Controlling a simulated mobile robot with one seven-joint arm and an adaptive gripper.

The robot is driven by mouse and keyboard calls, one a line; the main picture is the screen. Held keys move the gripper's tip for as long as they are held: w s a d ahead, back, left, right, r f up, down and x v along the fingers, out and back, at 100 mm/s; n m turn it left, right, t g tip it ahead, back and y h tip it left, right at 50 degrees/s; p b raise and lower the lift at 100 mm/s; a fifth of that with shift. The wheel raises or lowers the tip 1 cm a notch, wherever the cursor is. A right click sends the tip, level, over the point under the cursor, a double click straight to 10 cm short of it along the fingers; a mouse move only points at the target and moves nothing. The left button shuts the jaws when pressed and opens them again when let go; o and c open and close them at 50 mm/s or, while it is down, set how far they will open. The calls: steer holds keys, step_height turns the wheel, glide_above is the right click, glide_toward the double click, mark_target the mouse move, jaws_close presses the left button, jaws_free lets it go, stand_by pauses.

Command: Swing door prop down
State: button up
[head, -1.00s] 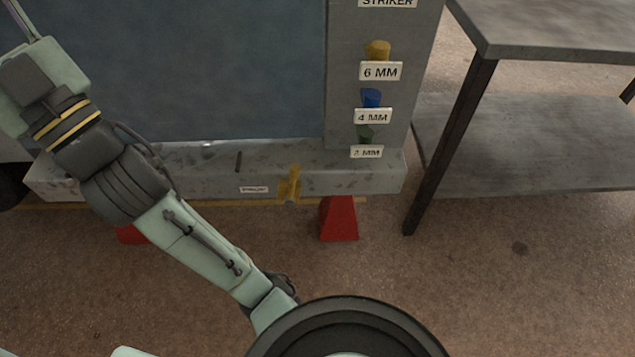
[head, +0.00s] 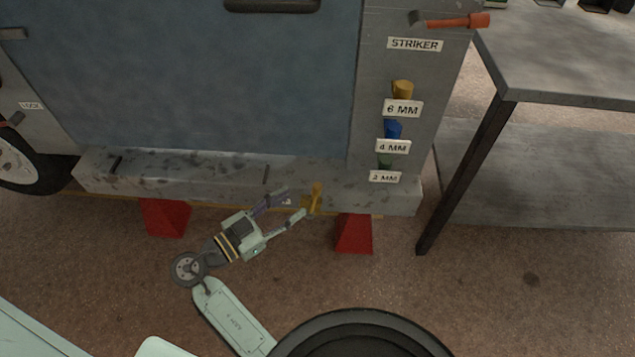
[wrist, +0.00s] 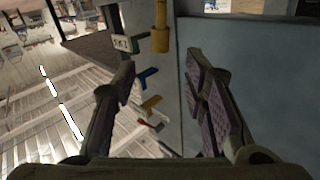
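The door prop appears to be the small yellow piece (head: 315,198) on the front of the grey sill (head: 190,180), below the blue door (head: 200,80). It stands slightly tilted. My gripper (head: 292,204) is just left of it, pointing right, with its fingers spread. The lower fingertip is close to the prop; I cannot tell if it touches. In the wrist view, which looks upside down, the prop (wrist: 160,38) is at the top centre. My open gripper (wrist: 160,82) has nothing clearly held between its pads there.
Yellow, blue and green pegs (head: 393,129) with size labels are on the post (head: 365,125), below a red-handled striker (head: 455,20). Red stands (head: 165,217) (head: 354,233) are under the sill. A grey metal table (head: 560,70) is at right. The floor in front is open.

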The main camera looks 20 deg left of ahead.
mark_target(314, 189)
steer(key=p+x, duration=0.2)
steer(key=x, duration=0.7)
steer(key=shift+w, duration=0.1)
steer(key=shift+c, duration=0.2)
jaws_close()
stand_by(0.4)
